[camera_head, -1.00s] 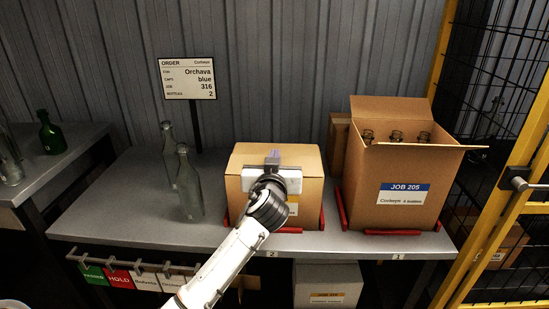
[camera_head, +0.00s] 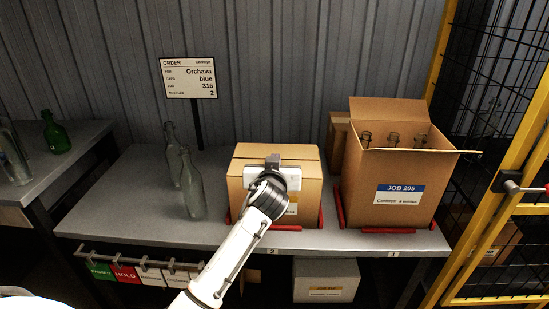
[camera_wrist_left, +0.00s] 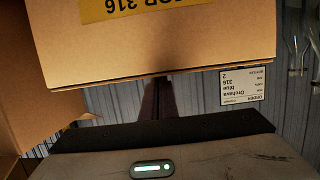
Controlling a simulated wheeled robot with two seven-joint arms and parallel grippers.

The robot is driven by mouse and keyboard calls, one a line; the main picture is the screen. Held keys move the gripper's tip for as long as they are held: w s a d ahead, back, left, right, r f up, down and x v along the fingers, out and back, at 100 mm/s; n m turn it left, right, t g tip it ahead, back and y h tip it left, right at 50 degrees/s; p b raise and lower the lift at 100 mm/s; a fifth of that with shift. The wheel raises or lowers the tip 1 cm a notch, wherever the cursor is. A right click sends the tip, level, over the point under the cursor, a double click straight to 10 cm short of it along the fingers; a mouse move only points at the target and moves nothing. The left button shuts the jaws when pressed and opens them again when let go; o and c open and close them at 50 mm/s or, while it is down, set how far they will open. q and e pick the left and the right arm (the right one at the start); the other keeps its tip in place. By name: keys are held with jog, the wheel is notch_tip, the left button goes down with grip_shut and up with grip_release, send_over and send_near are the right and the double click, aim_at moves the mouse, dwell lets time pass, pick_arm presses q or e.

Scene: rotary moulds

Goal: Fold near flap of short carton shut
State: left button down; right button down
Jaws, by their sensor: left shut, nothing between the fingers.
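The short carton (camera_head: 306,205) stands on the grey bench, its top looking closed or nearly so. A seam runs across the top between its far part (camera_head: 275,151) and the near flap (camera_head: 308,170). My left gripper (camera_head: 272,160) is shut and empty, at the near edge of the carton's top, and hides part of the flap and the front label. In the left wrist view, upside down, the carton front (camera_wrist_left: 200,35) fills the top with its yellow label; the dark fingers (camera_wrist_left: 157,98) pass at its top edge. Whether they touch the flap is unclear. My right gripper is out of view.
A tall open carton (camera_head: 390,185) holding several bottles stands to the right, close by. Two clear bottles (camera_head: 191,187) stand to the left. An order sign (camera_head: 188,78) stands behind. Red corner guides (camera_head: 341,208) edge the carton places. Free bench (camera_head: 120,200) lies at left.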

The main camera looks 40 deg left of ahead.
pick_arm(q)
notch_tip(320, 180, up, 4)
jog(key=p, duration=0.4)
jog(key=shift+d+r, duration=0.1)
jog(key=shift+r, duration=0.15)
jog(key=shift+s+d+f+b, duration=0.15)
jog(key=shift+s+d+b, duration=0.1)
jog(key=shift+s, duration=0.15)
jog(key=shift+s+d+f+b, duration=0.1)
jog(key=shift+s+d+f, duration=0.1)
jog(key=shift+s, duration=0.15)
jog(key=v, duration=0.8)
jog(key=shift+r, duration=0.35)
jog(key=s+d+f+m+g+h, duration=0.1)
jog(key=s+d+f+m+h, duration=0.3)
jog(key=f, duration=0.7)
jog(key=s+d+f+m+g+h, duration=0.1)
jog(key=s+d+f+m+h, duration=0.1)
jog(key=s+d+f, duration=0.6)
jog(key=s+d+f+m+g+h, duration=0.2)
jog(key=s+d+f+h, duration=0.2)
jog(key=s+f, duration=1)
jog(key=shift+s+d+f, duration=0.3)
jog(key=shift+d+f, duration=0.3)
